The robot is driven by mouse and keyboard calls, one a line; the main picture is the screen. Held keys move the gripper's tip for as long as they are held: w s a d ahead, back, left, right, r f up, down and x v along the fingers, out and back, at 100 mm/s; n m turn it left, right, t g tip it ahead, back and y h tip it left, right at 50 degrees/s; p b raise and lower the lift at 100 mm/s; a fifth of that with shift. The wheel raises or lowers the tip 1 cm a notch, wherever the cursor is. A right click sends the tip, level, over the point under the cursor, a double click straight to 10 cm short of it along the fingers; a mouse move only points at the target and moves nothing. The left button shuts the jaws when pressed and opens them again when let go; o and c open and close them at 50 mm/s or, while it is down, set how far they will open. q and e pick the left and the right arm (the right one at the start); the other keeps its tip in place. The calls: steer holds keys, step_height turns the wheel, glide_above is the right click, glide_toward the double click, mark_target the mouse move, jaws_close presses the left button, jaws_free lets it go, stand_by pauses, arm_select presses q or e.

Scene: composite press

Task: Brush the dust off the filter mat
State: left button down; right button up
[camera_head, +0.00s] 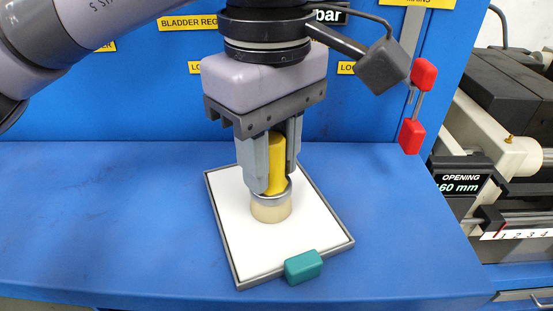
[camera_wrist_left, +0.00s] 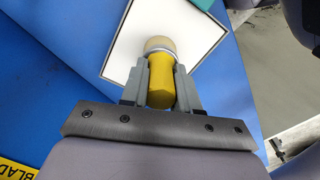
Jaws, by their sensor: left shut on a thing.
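My left gripper (camera_head: 272,180) is shut on the yellow handle of a brush (camera_head: 277,165). The brush is upright, with a metal ring and a pale round bristle head at its lower end. The head is over the middle of the white filter mat (camera_head: 245,255) and seems to touch it. The mat has a grey frame and lies on the blue bench. I see no dust on its visible white surface. The left wrist view also shows the brush (camera_wrist_left: 161,82) between the fingers and the mat (camera_wrist_left: 190,22) beyond. My right gripper is not in view.
A teal block (camera_head: 303,266) sits on the mat's front right edge. The blue bench top (camera_head: 100,220) is clear to the left. A blue panel with yellow labels stands behind. A red-ended handle (camera_head: 412,136) and a machine with an opening display (camera_head: 461,186) are at the right.

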arm_select(q)
steer(key=shift+w+a, duration=0.3)
steer(key=shift+w, duration=0.4)
steer(key=shift+w+a, duration=0.3)
steer(key=shift+w, duration=0.4)
steer(key=shift+w+a+f+p, duration=0.1)
steer(key=shift+w+a+p, duration=0.2)
steer(key=shift+w, duration=0.25)
steer(key=shift+w+a+p, duration=0.15)
steer(key=shift+w+p, duration=0.15)
steer(key=shift+w, duration=0.25)
steer(key=shift+s, duration=0.15)
steer(key=shift+s+d, duration=0.25)
steer(key=shift+s, duration=0.25)
steer(key=shift+s+d, duration=0.25)
steer(key=shift+s, duration=0.25)
steer(key=shift+s+d+b, duration=0.2)
steer(key=shift+s+b, duration=0.1)
steer(key=shift+s, duration=0.2)
steer(key=shift+s+d+b, duration=0.2)
steer(key=shift+s+b, duration=0.05)
steer(key=shift+s, duration=0.2)
steer(key=shift+s+d, duration=0.3)
steer(key=shift+s, duration=0.4)
steer(key=shift+s+d, duration=0.25)
steer(key=shift+s, duration=0.45)
